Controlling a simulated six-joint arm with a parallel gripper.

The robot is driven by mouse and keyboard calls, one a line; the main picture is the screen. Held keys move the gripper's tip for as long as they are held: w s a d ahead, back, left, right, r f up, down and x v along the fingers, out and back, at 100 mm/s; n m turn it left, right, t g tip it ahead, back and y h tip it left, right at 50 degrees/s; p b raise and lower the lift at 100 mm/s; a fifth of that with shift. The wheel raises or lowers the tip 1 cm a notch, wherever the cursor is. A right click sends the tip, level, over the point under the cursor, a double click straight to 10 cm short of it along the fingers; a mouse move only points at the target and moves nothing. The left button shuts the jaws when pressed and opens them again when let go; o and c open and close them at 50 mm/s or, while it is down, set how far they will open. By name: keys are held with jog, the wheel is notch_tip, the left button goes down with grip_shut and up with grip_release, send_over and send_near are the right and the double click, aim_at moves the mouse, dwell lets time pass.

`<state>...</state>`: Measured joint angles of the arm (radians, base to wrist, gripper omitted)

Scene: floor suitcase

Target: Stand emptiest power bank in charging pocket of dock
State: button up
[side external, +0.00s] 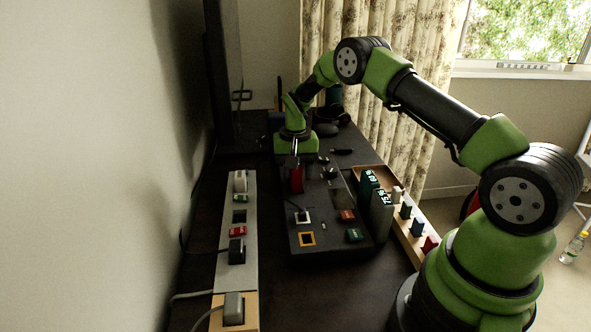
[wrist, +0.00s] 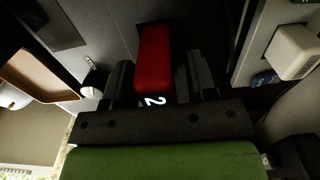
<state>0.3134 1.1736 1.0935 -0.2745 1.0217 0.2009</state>
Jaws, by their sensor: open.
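A red power bank (side external: 296,180) stands upright at the far left part of the dark dock board (side external: 334,262) in the side view. In the wrist view the red power bank (wrist: 152,58) lies between my jaws, and its end shows a lit digit that looks like 2. My gripper (wrist: 158,72) is open, with a finger on each side of it and small gaps. Two dark power banks with lit percent readouts stand at the board's right: one farther back (side external: 369,186), one nearer (side external: 382,214). The board has an orange-framed square (side external: 307,239) and a white-framed square (side external: 302,218); I cannot tell which is the charging pocket.
A grey power strip (side external: 237,213) with plugs and cables runs along the left. A wooden tray (side external: 415,250) with several small upright pieces lies at the right. Small red and green blocks (side external: 354,235) sit on the board. Dark clutter stands near the back.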

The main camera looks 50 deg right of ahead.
notch_tip(320, 180, up, 13)
jog(key=shift+a+f, duration=0.1)
jog(key=s+a+r+n+t, duration=0.3)
jog(key=s+a+r+t, duration=0.2)
jog(key=s+a+r, duration=0.75)
jog(key=s+a+n+t+y, duration=0.2)
jog(key=s+a, duration=0.1)
jog(key=s, duration=1)
jog(key=shift+r, duration=0.4)
